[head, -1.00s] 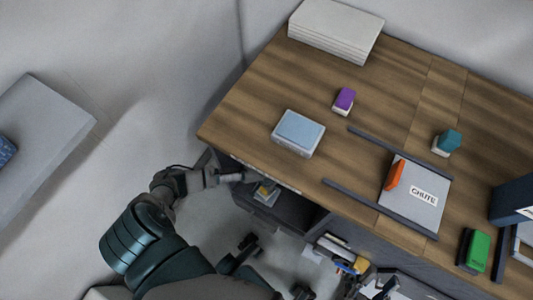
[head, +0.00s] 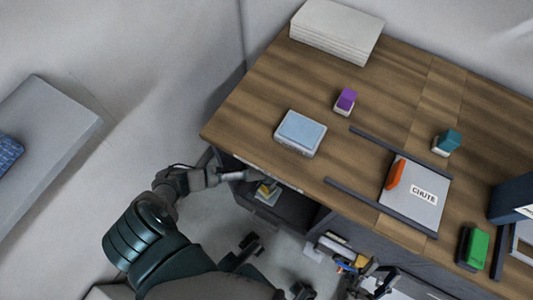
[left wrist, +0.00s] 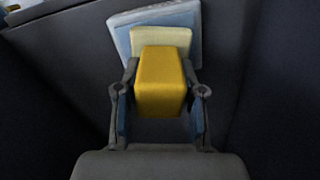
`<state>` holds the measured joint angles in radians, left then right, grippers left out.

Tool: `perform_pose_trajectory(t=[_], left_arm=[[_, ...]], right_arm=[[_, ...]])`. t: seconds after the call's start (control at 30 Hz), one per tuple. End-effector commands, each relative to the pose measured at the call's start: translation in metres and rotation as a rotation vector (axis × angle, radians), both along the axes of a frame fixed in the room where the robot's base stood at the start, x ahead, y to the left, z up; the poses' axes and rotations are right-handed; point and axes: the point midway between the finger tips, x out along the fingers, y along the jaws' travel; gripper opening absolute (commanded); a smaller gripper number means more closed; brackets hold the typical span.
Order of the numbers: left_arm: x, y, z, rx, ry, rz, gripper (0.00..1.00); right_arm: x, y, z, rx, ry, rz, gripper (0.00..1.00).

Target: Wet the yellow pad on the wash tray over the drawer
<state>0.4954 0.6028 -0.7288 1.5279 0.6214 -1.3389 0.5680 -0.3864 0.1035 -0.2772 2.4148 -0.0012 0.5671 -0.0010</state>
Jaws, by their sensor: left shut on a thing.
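The yellow pad (left wrist: 162,80) is a yellow block on a paler yellow base, seen between the fingers of my left gripper (left wrist: 160,105) in the left wrist view. My left gripper is shut on its yellow upper part. Just beyond the base is a pale blue-white slab (left wrist: 190,22), which I take for the wash tray; I cannot tell whether they touch. In the head view the pad (head: 267,187) and slab (head: 265,199) look small in the open drawer (head: 295,210), by my left gripper (head: 252,177). My right gripper (head: 376,281) is at the bottom, its jaws unclear.
On the wooden desk (head: 260,100) are a white box with a blue top (head: 300,132), a purple block (head: 346,99), a teal block (head: 446,142), a green block (head: 476,249), an orange piece (head: 395,174) on the CHUTE plate (head: 428,212), and dark rails (head: 380,208).

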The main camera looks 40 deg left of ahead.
Motion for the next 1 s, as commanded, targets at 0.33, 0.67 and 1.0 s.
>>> perform_pose_trajectory(t=[0.33, 0.67, 1.0], left_arm=[[0.001, -0.001, 0.016, -0.001, -0.003, 0.000, 0.11], [0.001, -0.001, 0.029, -0.002, -0.003, 0.000, 0.11], [0.001, -0.001, 0.042, -0.002, -0.002, 0.001, 0.11]], right_arm=[[0.022, 0.005, -0.018, -0.071, 0.205, 0.004, 0.40], [0.037, 0.006, -0.043, -0.138, 0.411, 0.008, 0.40], [0.042, 0.004, -0.073, -0.205, 0.628, 0.009, 0.40]])
